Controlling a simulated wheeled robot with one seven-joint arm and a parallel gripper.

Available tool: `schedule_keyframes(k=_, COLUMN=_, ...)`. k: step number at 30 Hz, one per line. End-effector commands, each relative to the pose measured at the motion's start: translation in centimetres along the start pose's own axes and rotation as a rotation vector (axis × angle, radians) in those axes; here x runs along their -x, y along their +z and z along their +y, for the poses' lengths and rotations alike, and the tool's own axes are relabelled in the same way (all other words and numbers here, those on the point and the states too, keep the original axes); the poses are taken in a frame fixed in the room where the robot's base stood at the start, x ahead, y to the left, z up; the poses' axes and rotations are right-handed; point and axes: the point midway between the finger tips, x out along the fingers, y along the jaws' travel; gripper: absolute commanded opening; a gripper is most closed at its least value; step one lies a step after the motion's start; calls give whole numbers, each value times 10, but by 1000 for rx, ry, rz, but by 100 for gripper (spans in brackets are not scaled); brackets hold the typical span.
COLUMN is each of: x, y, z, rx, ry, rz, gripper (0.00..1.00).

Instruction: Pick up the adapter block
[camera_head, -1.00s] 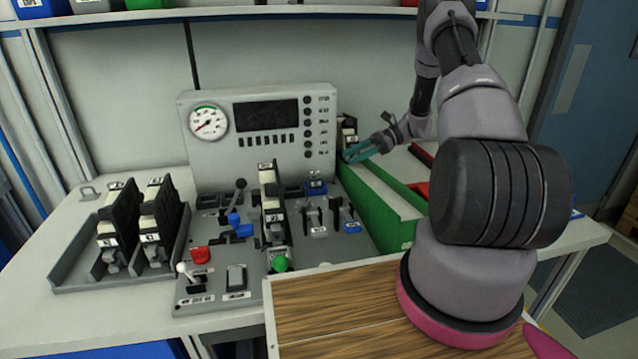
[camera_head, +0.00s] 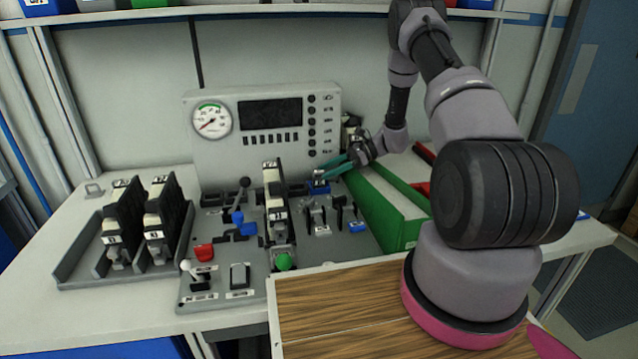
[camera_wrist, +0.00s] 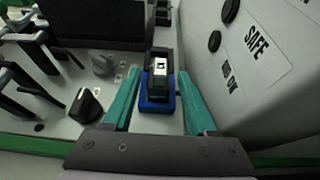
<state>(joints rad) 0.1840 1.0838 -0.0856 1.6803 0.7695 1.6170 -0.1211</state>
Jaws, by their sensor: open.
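A small block with a blue base and a dark top with a pale label, which looks like the adapter block (camera_wrist: 158,102), stands upright on the grey console. In the head view the adapter block (camera_head: 317,187) is at the right rear of the console, just below the gauge panel. My gripper (camera_head: 325,175) reaches in from the right with its teal fingers apart at the block. In the wrist view my gripper (camera_wrist: 158,78) is open, with one finger on each side of the block. Gaps show on both sides; I cannot tell the exact height between fingertips and block.
The gauge panel (camera_head: 265,125) rises close behind the block. Levers (camera_head: 316,214) and switches stand in front of it. A green-sided bin (camera_head: 403,235) stands to the right. A tall module (camera_head: 274,200) stands to the left; a wooden board (camera_head: 340,300) lies in front.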

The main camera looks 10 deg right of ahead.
Motion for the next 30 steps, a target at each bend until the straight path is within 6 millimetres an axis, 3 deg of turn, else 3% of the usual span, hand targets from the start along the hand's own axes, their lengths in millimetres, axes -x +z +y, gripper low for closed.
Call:
schedule_keyframes(k=3, x=0, y=0, z=0, rx=0, ry=0, rz=0, gripper=57)
schedule_keyframes(k=6, x=0, y=0, z=0, rx=0, ry=0, rz=0, gripper=19)
schedule_keyframes(k=8, x=0, y=0, z=0, rx=0, ry=0, rz=0, gripper=0)
schedule_keyframes(k=20, x=4, y=7, z=0, rx=2, ry=0, rz=0, gripper=0)
schedule_keyframes(k=30, x=28, y=67, z=0, rx=5, ry=0, rz=1, gripper=0)
